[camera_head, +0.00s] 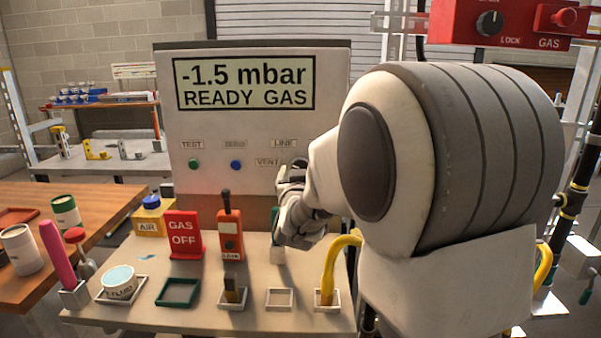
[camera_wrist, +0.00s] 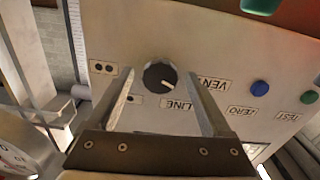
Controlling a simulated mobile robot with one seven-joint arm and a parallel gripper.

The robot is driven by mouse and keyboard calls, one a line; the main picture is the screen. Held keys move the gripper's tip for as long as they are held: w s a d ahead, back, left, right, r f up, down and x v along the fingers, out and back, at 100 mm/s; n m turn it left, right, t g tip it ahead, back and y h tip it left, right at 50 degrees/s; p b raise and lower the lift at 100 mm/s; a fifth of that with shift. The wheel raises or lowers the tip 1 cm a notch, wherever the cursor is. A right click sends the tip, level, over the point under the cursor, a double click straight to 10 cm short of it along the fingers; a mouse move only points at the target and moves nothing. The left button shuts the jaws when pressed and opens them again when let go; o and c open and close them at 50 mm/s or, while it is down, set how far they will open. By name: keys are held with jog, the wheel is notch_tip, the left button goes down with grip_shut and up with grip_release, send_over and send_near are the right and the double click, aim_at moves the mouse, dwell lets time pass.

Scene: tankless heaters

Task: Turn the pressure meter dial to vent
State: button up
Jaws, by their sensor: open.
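The pressure meter (camera_head: 225,125) is a pale upright panel whose screen reads "-1.5 mbar READY GAS". Its dial (camera_wrist: 157,79) is a round black knob with a white mark, seen upside down in the wrist view. The mark points to the lower right there, toward the LINE label (camera_wrist: 177,104). The VENT label (camera_wrist: 213,84) is to the right, partly behind a finger. My gripper (camera_wrist: 160,76) is open, with one finger on each side of the dial; I cannot tell if they touch it. In the head view my gripper (camera_head: 291,178) is at the panel's lower right and hides the dial.
A green button (camera_head: 194,163) and a blue button (camera_head: 236,165) are on the panel left of my gripper. A red GAS OFF sign (camera_head: 184,236), an orange handheld device (camera_head: 229,236) and a yellow hose (camera_head: 331,270) stand on the bench below.

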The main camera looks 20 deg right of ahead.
jog(key=b+v, duration=0.4)
jog(key=v, duration=1.3)
jog(key=shift+s, duration=0.2)
jog(key=shift+a, duration=0.1)
